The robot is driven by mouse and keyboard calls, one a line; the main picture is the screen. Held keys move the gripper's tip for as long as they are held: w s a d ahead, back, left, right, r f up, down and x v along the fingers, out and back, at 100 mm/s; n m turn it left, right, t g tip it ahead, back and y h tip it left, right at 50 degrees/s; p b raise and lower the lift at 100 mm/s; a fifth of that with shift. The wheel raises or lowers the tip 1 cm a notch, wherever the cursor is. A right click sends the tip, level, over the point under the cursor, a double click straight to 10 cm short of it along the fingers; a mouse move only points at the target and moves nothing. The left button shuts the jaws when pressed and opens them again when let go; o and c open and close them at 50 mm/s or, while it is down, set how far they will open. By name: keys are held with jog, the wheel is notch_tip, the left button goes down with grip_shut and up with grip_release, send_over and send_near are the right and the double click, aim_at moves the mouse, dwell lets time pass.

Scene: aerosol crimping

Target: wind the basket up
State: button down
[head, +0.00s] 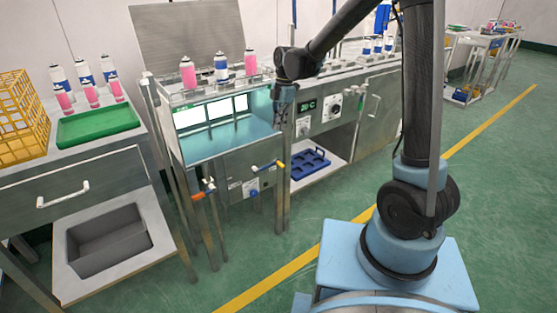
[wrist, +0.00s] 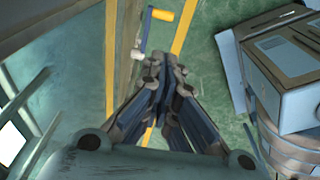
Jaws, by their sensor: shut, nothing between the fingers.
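A second crank handle, orange (head: 203,192), is on the left of the bath front. I cannot make out a basket inside the lit bath.
Pink and blue cans (head: 221,68) stand in a row above the bath. A green tray (head: 98,124) and a yellow crate (head: 20,115) are on the left bench. A blue crate (head: 308,163) sits on the low shelf. The green floor in front is clear.

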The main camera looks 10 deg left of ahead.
send_over(280, 166)
jog(key=a, duration=0.1)
notch_tip(280, 166, down, 15)
jog(key=shift+s+d+f, duration=0.1)
jog(key=shift+f, duration=0.6)
jog(key=shift+w+d+f, duration=0.1)
jog(key=shift+d+f, duration=0.05)
jog(key=shift+f, duration=0.25)
jog(key=shift+w+d+f, duration=0.1)
jog(key=shift+d+f, duration=0.05)
jog(key=shift+f, duration=0.25)
